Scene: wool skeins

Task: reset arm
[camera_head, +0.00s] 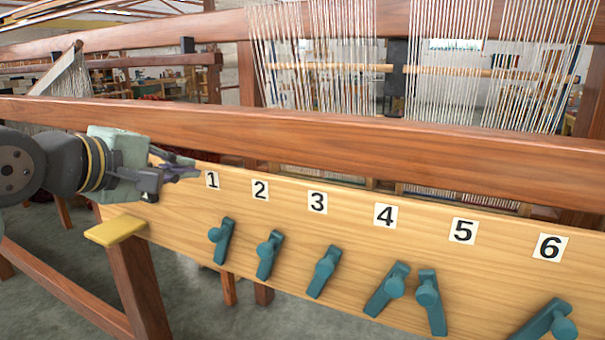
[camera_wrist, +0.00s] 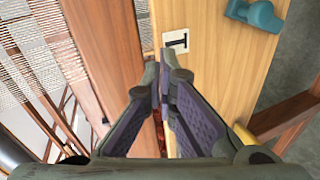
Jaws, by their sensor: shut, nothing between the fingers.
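My gripper (camera_head: 196,170) is at the left in the head view, beside the upper left end of a light wooden board (camera_head: 330,245). In the wrist view my gripper (camera_wrist: 163,68) has its fingertips together, with nothing between them. They point toward the number 1 label (camera_wrist: 175,43) on the board. Whether the fingertips touch the board cannot be told. The number 1 label also shows in the head view (camera_head: 212,180), just right of the fingertips. No wool skein can be made out.
Several teal pegs, such as those under number 1 (camera_head: 222,241) and number 6 (camera_head: 548,322), stick out from the board. A dark wooden beam (camera_head: 300,130) of the loom runs above it. A yellow-topped post (camera_head: 117,232) stands below my gripper. Grey floor lies below.

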